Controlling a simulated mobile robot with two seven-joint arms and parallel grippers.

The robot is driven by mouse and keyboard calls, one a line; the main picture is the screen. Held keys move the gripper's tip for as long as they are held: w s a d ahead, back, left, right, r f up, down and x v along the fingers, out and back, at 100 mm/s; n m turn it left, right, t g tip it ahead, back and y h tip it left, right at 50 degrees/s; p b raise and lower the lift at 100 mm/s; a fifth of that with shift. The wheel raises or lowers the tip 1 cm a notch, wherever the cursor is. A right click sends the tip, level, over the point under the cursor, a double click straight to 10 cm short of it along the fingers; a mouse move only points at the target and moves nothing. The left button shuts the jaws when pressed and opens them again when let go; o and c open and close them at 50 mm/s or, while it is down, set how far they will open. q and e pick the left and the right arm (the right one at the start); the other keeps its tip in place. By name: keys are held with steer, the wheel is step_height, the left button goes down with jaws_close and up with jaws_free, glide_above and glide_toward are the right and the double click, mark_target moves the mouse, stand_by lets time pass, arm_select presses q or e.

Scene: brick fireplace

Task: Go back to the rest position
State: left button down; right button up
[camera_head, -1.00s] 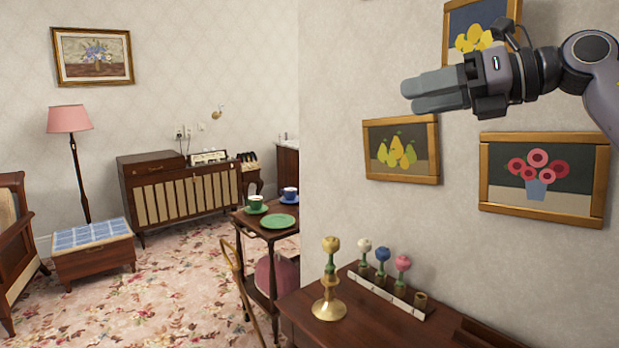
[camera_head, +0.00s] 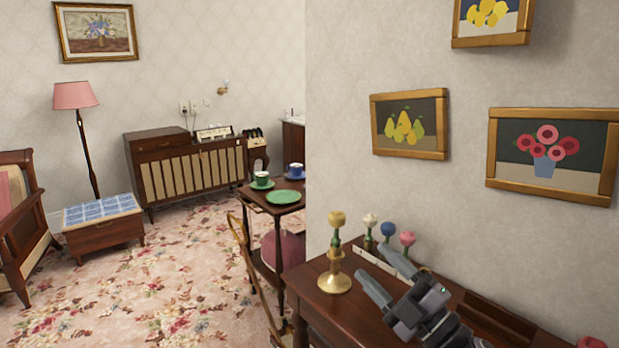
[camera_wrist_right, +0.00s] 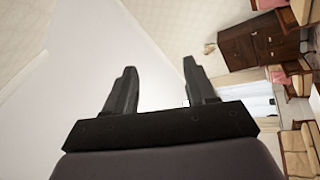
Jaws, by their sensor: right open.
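My right gripper (camera_head: 371,261) shows at the lower middle right of the head view, in front of the dark wooden cabinet top (camera_head: 318,283). Its two grey fingers are apart and point up and left, with nothing between them. In the right wrist view the open fingers (camera_wrist_right: 159,66) are also empty, with pale wall or ceiling behind them. A pale rack (camera_head: 366,259) with white, blue and pink knobs is partly hidden behind the fingers. My left gripper is not in view.
Framed pictures of pears (camera_head: 409,124) and pink flowers (camera_head: 553,156) hang on the right wall. A small table with a green plate (camera_head: 286,197) and cups stands left of the cabinet. The carpet (camera_head: 170,265) is open at left.

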steer(key=s+d+f+m+t+h, duration=0.1)
steer(key=s+d+f+m+h, duration=0.15)
steer(key=f+m, duration=0.3)
steer(key=s+d+f+m+h, duration=0.1)
steer(key=s+f+m+h, duration=0.1)
steer(key=f+m+h, duration=0.35)
steer(key=s+d+f+m+g+h, duration=0.2)
steer(key=s+f+m+g, duration=0.1)
steer(key=s+f, duration=0.7)
steer(key=s+d+f+m+g+h, duration=0.2)
steer(key=s+d+f+m+g, duration=0.1)
steer(key=s+f, duration=0.8)
steer(key=shift+s+f+m+g+h, duration=0.25)
steer(key=shift+s+m+g+h, duration=0.25)
steer(key=shift+m, duration=0.5)
